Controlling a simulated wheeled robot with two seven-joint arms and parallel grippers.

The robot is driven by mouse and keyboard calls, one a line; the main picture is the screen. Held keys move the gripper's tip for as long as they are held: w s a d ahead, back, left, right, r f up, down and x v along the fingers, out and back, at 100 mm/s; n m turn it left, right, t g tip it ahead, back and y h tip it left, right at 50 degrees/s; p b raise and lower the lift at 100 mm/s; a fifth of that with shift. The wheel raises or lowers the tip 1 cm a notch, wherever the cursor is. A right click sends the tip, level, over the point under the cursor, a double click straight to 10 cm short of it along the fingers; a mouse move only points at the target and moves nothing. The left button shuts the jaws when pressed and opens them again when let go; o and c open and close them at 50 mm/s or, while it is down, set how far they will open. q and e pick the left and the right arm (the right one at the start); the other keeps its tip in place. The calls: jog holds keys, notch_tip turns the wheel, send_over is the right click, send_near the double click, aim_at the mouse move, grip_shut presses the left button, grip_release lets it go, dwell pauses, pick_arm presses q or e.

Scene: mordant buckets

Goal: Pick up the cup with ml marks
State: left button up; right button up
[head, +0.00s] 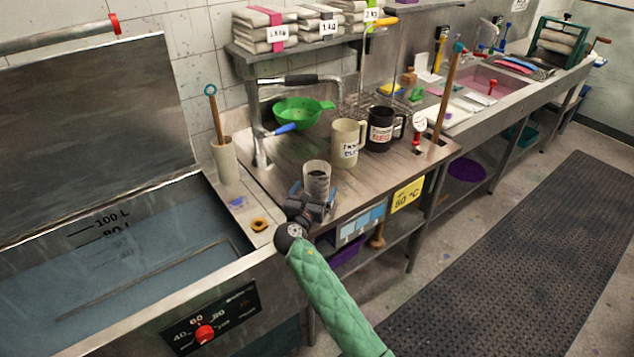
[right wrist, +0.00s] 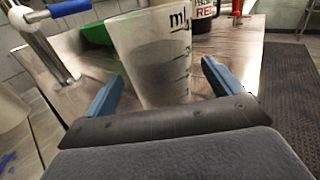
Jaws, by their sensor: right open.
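The cup with ml marks (head: 316,181) is a translucent, tapered measuring cup with dark contents or shading inside. It stands upright near the front left corner of the steel counter. In the right wrist view the cup (right wrist: 155,60) shows "ml" and graduation lines. My right gripper (head: 317,205) is at the cup's near side, open. In the right wrist view its blue fingers (right wrist: 160,85) stand apart, one on each side of the cup, with visible gaps. The cup's lower part is partly hidden by the gripper. My left gripper is not in view.
Behind the cup stand a beige mug (head: 346,145) and a black mug (head: 380,132). A green strainer (head: 297,112) and a tap with a blue handle (head: 280,129) are behind left. A vat of liquid (head: 110,270) lies left. A holder with a wooden stick (head: 224,160) stands between.

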jog(key=shift+w+d, duration=0.1)
jog(key=shift+w, duration=0.1)
jog(key=shift+c, duration=0.4)
jog(key=c, duration=1.1)
jog(key=shift+c, duration=0.8)
jog(key=shift+r, duration=0.35)
